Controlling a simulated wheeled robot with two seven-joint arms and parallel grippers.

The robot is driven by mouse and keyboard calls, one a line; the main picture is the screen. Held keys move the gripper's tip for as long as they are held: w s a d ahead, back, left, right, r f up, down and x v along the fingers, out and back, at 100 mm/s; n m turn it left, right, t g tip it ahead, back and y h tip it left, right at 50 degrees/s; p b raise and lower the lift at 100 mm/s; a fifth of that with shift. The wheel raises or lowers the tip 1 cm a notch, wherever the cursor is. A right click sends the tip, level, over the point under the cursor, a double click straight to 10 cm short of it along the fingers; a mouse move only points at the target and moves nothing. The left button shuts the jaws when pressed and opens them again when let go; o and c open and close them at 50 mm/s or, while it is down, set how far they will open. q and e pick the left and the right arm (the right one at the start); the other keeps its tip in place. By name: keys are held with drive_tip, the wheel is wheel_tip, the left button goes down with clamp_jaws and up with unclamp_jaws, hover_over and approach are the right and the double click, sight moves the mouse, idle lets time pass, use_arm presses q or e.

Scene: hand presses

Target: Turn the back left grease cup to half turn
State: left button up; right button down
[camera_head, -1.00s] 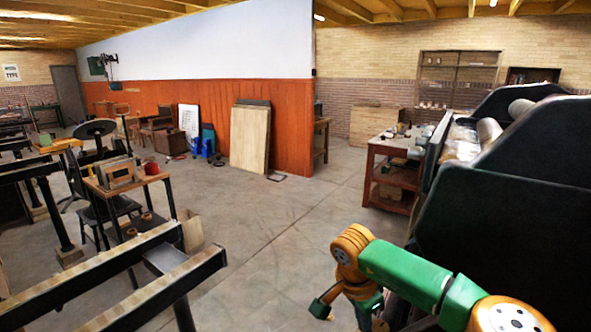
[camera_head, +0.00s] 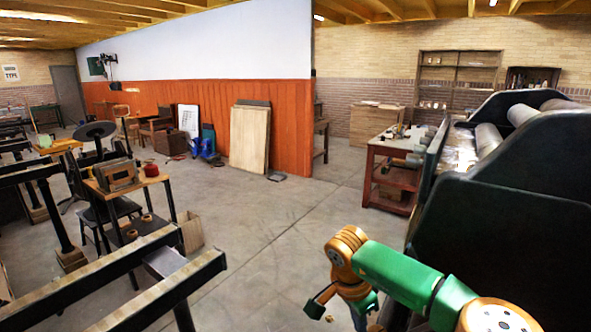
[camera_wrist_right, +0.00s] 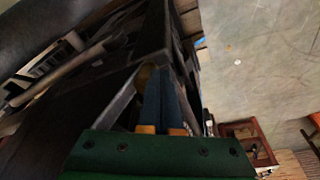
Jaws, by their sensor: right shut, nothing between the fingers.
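I cannot make out the back left grease cup for certain in either view. A large dark press (camera_head: 500,215) with pale rollers fills the right side of the head view. Several small grey cylinders (camera_head: 430,131) show near its left edge, and I cannot tell whether they are grease cups. My right arm comes in at the lower right. In the right wrist view my right gripper (camera_wrist_right: 166,88) is shut and empty, its blue-grey fingers together. It points along a dark frame (camera_wrist_right: 110,65); I cannot tell whether it touches. My left gripper is out of view.
A wooden table with a lower shelf (camera_head: 390,151) stands behind the press. Dark rails (camera_head: 100,265) and a small press on a stand (camera_head: 118,175) are at left. Boards (camera_head: 250,137) lean on the orange wall. The middle floor is clear.

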use_arm(q)
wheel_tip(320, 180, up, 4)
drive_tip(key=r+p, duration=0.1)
drive_tip(key=p, duration=0.3)
use_arm(e)
drive_tip(key=s+d+r+n+t+y+b, duration=0.1)
drive_tip(key=s+d+r+n+b, duration=0.3)
drive_tip(key=r+n, duration=0.2)
use_arm(q)
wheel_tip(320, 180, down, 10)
drive_tip(key=b, duration=0.5)
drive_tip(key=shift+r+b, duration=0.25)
drive_tip(key=shift+b, duration=0.05)
use_arm(e)
drive_tip(key=s+a+x, duration=0.1)
drive_tip(key=x, duration=0.6)
drive_tip(key=shift+a+f, duration=0.25)
drive_tip(key=shift+a, duration=0.1)
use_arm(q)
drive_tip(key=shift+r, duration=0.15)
use_arm(e)
drive_tip(key=shift+w+r, duration=0.1)
drive_tip(key=shift+w, duration=0.15)
